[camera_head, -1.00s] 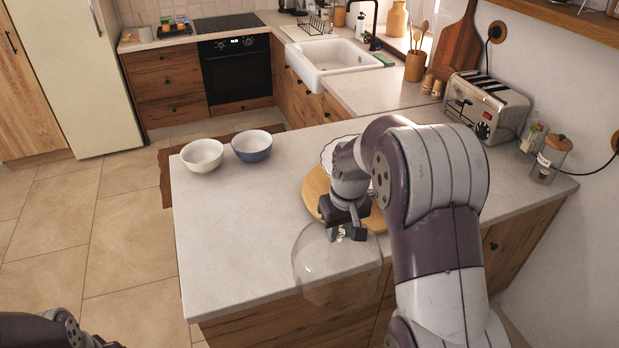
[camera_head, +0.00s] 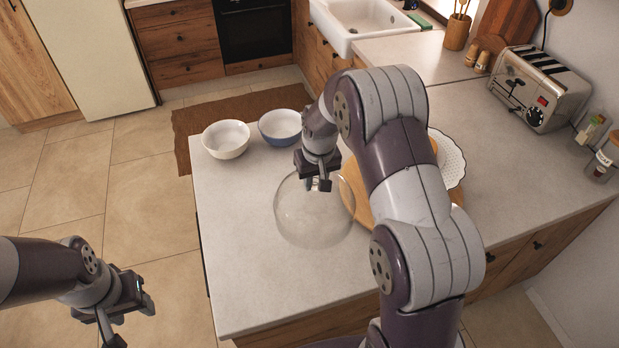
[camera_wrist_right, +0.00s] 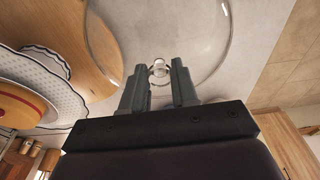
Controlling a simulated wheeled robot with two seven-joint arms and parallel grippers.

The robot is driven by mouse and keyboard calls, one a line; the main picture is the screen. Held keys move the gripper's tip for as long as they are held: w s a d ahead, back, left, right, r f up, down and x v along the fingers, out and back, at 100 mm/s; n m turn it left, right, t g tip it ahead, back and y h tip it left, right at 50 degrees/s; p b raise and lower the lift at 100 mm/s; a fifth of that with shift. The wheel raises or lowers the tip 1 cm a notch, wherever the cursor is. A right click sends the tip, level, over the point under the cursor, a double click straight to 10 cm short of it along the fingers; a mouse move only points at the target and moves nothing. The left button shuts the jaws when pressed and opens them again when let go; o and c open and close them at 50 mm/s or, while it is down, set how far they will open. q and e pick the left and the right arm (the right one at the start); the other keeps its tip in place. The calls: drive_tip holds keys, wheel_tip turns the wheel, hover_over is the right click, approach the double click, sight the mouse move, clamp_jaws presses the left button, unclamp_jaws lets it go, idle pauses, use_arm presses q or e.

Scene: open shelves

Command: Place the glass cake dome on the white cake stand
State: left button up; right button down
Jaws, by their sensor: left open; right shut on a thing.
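The clear glass cake dome (camera_head: 312,222) hangs upright over the counter, left of a round wooden board. My right gripper (camera_head: 318,186) is shut on its top knob, which also shows between the fingers in the right wrist view (camera_wrist_right: 159,70). The white cake stand (camera_head: 453,160) has a dotted, scalloped rim and is mostly hidden behind my right arm. In the right wrist view the stand (camera_wrist_right: 62,92) is at the left, with a yellow and red thing on it, and apart from the dome. My left gripper (camera_head: 132,322) is open and empty over the floor at the lower left.
The round wooden board (camera_head: 354,185) lies between dome and stand. A white bowl (camera_head: 226,140) and a blue bowl (camera_head: 280,127) stand at the counter's far left corner. A toaster (camera_head: 540,88) and jars (camera_head: 604,160) stand at the right. The counter's front left is clear.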

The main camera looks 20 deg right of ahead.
sight(301, 184)
drive_tip(key=w+f, duration=0.1)
drive_tip(key=w+a+f, duration=0.1)
drive_tip(key=w, duration=0.1)
drive_tip(key=w+a+f+p, duration=0.1)
drive_tip(key=shift+w+a, duration=0.25)
drive_tip(key=f+p, duration=0.2)
drive_tip(key=f, duration=0.1)
drive_tip(key=shift+s+f, duration=0.15)
drive_tip(key=shift+s, duration=0.2)
drive_tip(key=shift+s+f, duration=0.1)
drive_tip(key=shift+f, duration=0.15)
drive_tip(key=c, duration=0.9)
unclamp_jaws()
drive_tip(key=shift+w+f, duration=0.1)
drive_tip(key=shift+w, duration=0.1)
use_arm(q)
drive_tip(key=r, duration=0.1)
drive_tip(key=w+r, duration=0.1)
drive_tip(key=r, duration=0.1)
drive_tip(key=shift+r, duration=0.15)
use_arm(e)
drive_tip(key=shift+o, duration=0.2)
drive_tip(key=shift+s, duration=0.15)
